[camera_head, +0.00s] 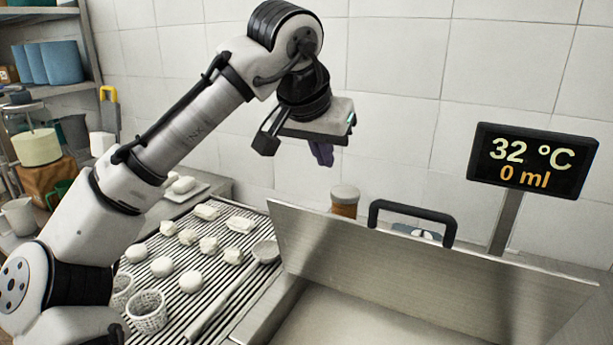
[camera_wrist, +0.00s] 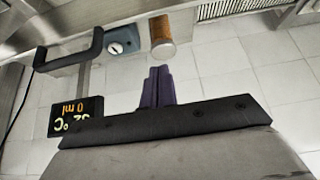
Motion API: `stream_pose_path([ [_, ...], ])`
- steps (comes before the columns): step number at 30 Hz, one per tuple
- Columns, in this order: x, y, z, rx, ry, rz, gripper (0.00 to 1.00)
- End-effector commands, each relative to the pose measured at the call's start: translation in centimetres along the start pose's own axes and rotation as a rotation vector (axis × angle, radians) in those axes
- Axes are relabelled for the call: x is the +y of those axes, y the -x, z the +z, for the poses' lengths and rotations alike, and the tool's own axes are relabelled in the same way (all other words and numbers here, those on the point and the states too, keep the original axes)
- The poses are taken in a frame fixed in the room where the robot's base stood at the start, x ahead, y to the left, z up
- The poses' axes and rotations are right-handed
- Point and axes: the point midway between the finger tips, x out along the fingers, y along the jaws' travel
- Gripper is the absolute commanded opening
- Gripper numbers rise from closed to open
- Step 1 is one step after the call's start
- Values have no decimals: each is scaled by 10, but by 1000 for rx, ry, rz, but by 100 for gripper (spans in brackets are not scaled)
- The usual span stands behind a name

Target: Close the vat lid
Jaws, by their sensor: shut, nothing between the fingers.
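The vat lid (camera_head: 420,275) is a flat grey metal panel, standing raised and tilted at the back of the vat. The vat (camera_head: 345,322) is an open metal basin at the bottom of the head view. A black lid handle (camera_head: 412,208) rises behind the lid's top edge; it also shows at upper left in the wrist view (camera_wrist: 70,58). My gripper (camera_head: 322,153) is in the air, above and left of the handle and apart from the lid. In the wrist view its purple fingers (camera_wrist: 157,87) are together with nothing between them.
A display (camera_head: 532,160) reading 32 °C and 0 ml stands on a post right of the lid. An orange-brown jar (camera_head: 344,201) stands behind the lid. A slatted rack (camera_head: 205,262) with white lumps, perforated baskets (camera_head: 147,311) and a ladle (camera_head: 235,290) lies left of the vat.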

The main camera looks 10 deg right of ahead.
Motion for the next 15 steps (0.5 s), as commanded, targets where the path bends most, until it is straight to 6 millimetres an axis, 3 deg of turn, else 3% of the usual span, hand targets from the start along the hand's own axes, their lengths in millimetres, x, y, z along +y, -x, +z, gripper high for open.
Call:
stream_pose_path([
  [5, 0, -24, 0, -1, 0, 1, 0],
  [15, 0, -97, -1, 1, -2, 3, 0],
])
